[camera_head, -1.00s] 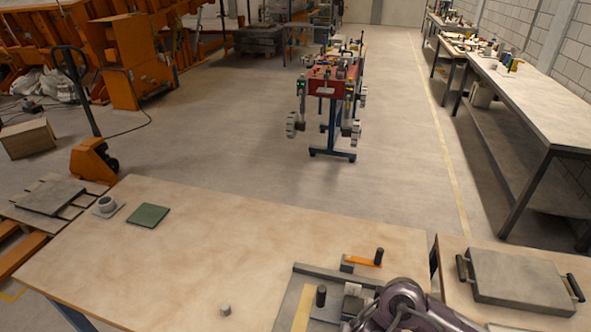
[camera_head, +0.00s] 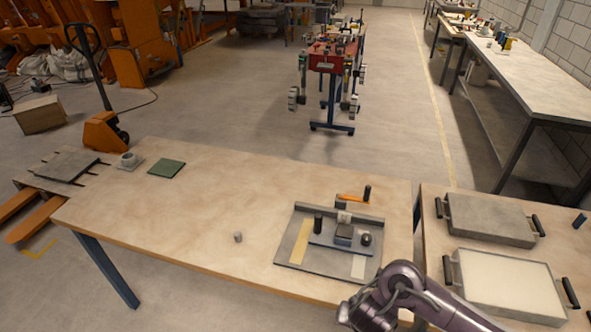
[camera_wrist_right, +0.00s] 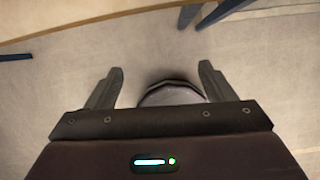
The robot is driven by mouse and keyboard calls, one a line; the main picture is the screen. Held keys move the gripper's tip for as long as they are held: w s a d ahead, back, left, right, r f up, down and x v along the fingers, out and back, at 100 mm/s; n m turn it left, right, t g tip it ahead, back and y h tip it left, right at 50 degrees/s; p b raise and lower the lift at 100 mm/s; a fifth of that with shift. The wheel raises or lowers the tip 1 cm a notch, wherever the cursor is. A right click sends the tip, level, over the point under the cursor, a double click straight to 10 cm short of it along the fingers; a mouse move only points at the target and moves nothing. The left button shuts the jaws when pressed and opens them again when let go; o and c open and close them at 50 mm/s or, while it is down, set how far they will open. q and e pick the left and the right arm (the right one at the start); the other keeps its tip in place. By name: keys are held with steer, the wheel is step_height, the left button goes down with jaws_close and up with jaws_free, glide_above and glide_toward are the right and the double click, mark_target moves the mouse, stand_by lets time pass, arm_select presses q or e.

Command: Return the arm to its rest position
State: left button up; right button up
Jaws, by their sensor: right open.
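My right arm (camera_head: 405,285) comes in at the bottom right of the head view, bent in front of the table's front edge. Its gripper is below the frame there. In the right wrist view the right gripper (camera_wrist_right: 160,85) is open, with its two fingers apart and nothing between them. It points at the bare floor, and a rounded dark part, perhaps of my own body, shows behind the fingers. A table edge (camera_wrist_right: 85,20) crosses the top of that view. My left gripper is in neither view.
The wooden table (camera_head: 200,225) holds a grey fixture plate (camera_head: 295,262), a small grey cylinder (camera_head: 238,237) and a green square (camera_head: 166,168). A side table at right carries a grey lidded tray (camera_head: 490,218) and a pale-filled tray (camera_head: 508,285). The table's left half is mostly clear.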

steer(key=a+f+m+g+y+b, duration=0.2)
steer(key=f+m, duration=0.3)
steer(key=f, duration=0.4)
steer(key=a+f+m+g+y+b, duration=0.1)
steer(key=a+f+m+y+b, duration=0.15)
steer(key=f+m, duration=0.45)
steer(key=s+d+f+m+b, duration=0.1)
steer(key=s+f+m, duration=0.25)
steer(key=f, duration=0.55)
steer(key=s+d+f+m+b, duration=0.15)
steer(key=f+m, duration=0.25)
steer(key=f, duration=0.4)
arm_select(q)
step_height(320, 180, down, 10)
steer(key=b, duration=0.2)
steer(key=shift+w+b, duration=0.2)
steer(key=shift+b, duration=0.1)
arm_select(e)
steer(key=s+d+f+m+h, duration=0.1)
steer(key=s+d+f+m, duration=0.2)
steer(key=s+f, duration=0.2)
steer(key=s+d+f+m+h, duration=0.1)
steer(key=s+d+f+m, duration=0.2)
steer(key=s+f, duration=0.3)
steer(key=s+d+f+m+h, duration=0.1)
steer(key=s+d+f+m, duration=0.3)
steer(key=s, duration=1)
steer(key=shift+d+f, duration=0.25)
steer(key=shift+f, duration=0.45)
